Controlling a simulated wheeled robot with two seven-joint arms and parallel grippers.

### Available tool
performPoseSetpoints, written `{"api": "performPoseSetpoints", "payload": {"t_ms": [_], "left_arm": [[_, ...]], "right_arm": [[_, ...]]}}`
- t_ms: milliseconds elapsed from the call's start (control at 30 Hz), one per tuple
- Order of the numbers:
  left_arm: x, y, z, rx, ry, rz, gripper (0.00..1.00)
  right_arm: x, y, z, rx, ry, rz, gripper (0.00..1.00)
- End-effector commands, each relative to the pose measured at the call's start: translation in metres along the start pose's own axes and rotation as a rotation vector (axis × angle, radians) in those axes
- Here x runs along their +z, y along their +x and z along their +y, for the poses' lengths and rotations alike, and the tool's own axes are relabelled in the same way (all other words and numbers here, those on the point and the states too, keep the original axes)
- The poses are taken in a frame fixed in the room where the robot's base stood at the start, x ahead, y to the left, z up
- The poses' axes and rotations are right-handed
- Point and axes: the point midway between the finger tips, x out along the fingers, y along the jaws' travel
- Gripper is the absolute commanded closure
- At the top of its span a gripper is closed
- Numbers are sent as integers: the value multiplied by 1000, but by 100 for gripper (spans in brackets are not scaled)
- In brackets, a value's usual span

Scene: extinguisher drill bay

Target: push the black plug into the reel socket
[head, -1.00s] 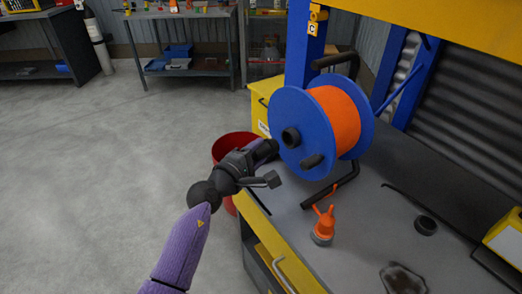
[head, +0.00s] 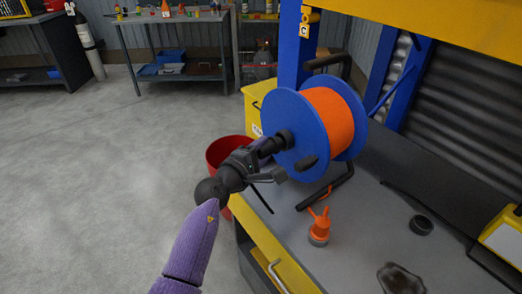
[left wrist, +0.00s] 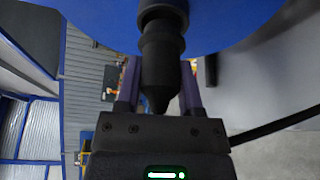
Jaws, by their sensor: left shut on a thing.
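The black plug (left wrist: 162,62) is between the fingers of my left gripper (head: 266,147), which is shut on it. In the left wrist view, my gripper (left wrist: 160,85) holds it in line with the black reel socket (left wrist: 162,12). The plug's front end meets the socket mouth; how deep it sits I cannot tell. In the head view the socket (head: 285,138) is a black ring on the face of the blue reel (head: 283,105), which carries orange cable (head: 334,118). The plug is mostly hidden there by the fingers. My right gripper is not in view.
The reel stands on a grey-topped bench (head: 375,205) with a yellow front. An orange nozzle-like piece (head: 319,228) and a black ring (head: 420,225) lie on it. A black knob (head: 306,163) juts from the reel near my gripper. A red bin (head: 226,152) stands behind my arm.

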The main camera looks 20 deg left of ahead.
Motion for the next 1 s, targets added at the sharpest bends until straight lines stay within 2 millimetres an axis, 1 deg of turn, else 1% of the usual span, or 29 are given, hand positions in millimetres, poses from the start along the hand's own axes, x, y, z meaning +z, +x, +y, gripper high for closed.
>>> {"api": "performPoseSetpoints", "payload": {"t_ms": [133,367,800,1000], "left_arm": [[1,3,0,1,0,-1,100],[3,7,0,0,0,0,100],[6,15,0,0,0,-1,100],[7,15,0,0,0,0,100]], "right_arm": [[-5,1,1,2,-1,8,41],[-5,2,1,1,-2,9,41],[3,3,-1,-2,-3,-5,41],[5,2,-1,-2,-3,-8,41]]}}
